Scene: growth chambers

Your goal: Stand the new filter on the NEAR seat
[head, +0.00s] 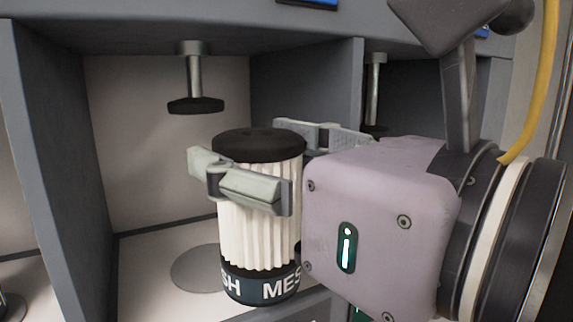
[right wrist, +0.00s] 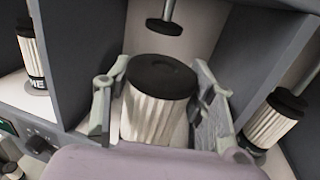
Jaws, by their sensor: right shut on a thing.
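The filter (head: 255,220) is a white pleated cylinder with a black top cap and a dark band lettered "MESH" near its base. My right gripper (head: 262,165) is shut around its upper part and holds it upright. In the right wrist view the filter (right wrist: 155,110) stands between the two fingers. A round grey seat disc (head: 192,270) lies on the bay floor behind and left of the filter, partly hidden by it. A black clamp foot (head: 195,104) on a metal stem hangs above the disc. I cannot tell the filter's height over the floor. My left gripper is not in view.
Grey partitions (head: 48,130) bound the bay on both sides. A neighbouring bay at right has another clamp stem (head: 375,90). The right wrist view shows other filters in the left bay (right wrist: 33,52) and at right (right wrist: 268,125). A yellow hose (head: 545,70) hangs at right.

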